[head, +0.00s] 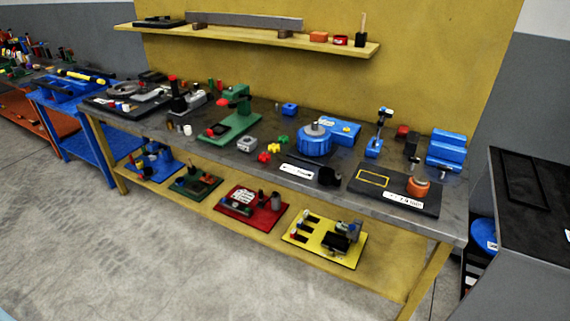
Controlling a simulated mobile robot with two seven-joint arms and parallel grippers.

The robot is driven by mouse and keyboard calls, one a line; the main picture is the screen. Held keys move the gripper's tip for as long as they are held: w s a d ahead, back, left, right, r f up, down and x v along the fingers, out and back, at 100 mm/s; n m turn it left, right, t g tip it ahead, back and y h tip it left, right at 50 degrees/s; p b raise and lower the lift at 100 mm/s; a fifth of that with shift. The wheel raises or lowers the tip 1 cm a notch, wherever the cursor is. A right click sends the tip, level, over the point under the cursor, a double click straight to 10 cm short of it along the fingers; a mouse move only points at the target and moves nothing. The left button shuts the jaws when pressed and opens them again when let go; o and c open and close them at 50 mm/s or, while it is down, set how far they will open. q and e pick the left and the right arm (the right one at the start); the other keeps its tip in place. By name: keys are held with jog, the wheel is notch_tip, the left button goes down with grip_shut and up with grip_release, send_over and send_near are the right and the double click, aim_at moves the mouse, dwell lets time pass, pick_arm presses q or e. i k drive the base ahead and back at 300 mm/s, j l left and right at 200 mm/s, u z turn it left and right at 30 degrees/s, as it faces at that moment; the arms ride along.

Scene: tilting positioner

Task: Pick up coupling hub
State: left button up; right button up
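Neither of my grippers is in the head view. I cannot tell for sure which small part is the coupling hub. A blue round positioner (313,143) with a grey top stands on the long dark workbench (270,190). An orange-brown round part (418,187) sits on a dark plate (385,193) at the bench's right end.
Yellow and green blocks (274,148) and red pieces (264,157) lie left of the positioner. A green press (238,110) stands further left, blue stepped blocks (446,150) at right. Coloured trays fill the lower shelf (260,240). The concrete floor (100,260) in front is clear.

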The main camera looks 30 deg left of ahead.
aim_at(330, 177)
jog(key=u, duration=0.8)
jog(key=i+l+u, duration=0.15)
jog(key=u, duration=0.25)
jog(key=i+l+u, duration=0.15)
jog(key=l+u, duration=0.25)
jog(key=i+l+u, duration=0.1)
jog(key=u, duration=0.25)
